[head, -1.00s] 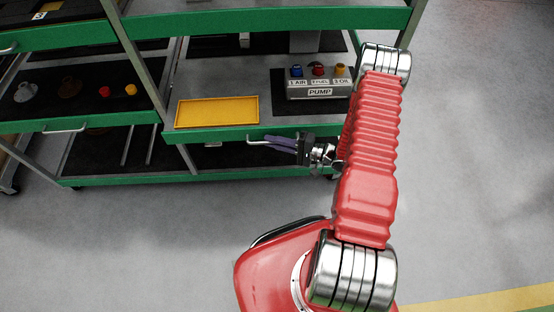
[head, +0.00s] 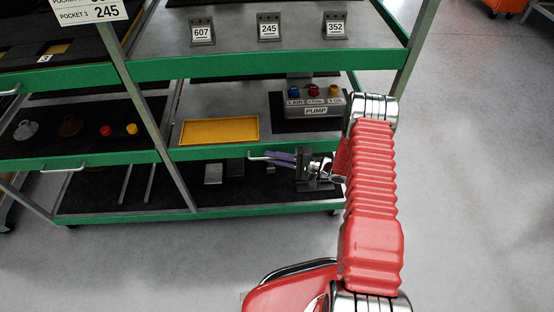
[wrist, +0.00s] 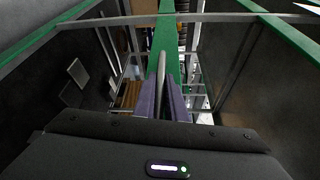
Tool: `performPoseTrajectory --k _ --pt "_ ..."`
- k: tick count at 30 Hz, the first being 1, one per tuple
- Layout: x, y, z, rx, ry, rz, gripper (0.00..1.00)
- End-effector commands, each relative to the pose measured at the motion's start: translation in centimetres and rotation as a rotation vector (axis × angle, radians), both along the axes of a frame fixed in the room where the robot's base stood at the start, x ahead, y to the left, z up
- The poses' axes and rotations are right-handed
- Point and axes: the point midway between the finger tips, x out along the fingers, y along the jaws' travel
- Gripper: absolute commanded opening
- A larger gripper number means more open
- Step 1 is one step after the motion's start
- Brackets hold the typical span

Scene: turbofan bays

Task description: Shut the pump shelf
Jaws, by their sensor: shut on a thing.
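The pump shelf (head: 215,151) is a green-edged tier carrying a yellow tray (head: 219,131) and the grey pump box (head: 315,111) with blue, red and yellow knobs. Its front edge looks about in line with the neighbouring shelf's edge and the rack post; I cannot tell whether a small gap is left. My gripper (head: 277,157) is at the shelf's front, its purple fingers shut on the silver handle (head: 256,158). In the wrist view the fingers (wrist: 164,95) close on both sides of the handle bar (wrist: 162,70). The handle's right part is hidden by my gripper.
The upper shelf (head: 290,62) holds tags 607, 245 and 352. The left shelf (head: 80,160) with its own handle (head: 62,169) holds small items. The bottom tier (head: 130,212) lies below. The floor in front and to the right is clear.

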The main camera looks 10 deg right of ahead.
Motion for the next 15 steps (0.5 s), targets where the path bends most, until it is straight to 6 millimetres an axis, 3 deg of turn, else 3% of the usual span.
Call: performPoseTrajectory --k 7,8,15 --pt "0.11 -0.07 -0.33 -0.005 0.006 -0.006 0.00" --pt "0.12 -0.08 -0.32 -0.005 0.005 -0.006 0.12" --pt "0.12 0.10 -0.16 -0.004 0.002 -0.002 0.28"
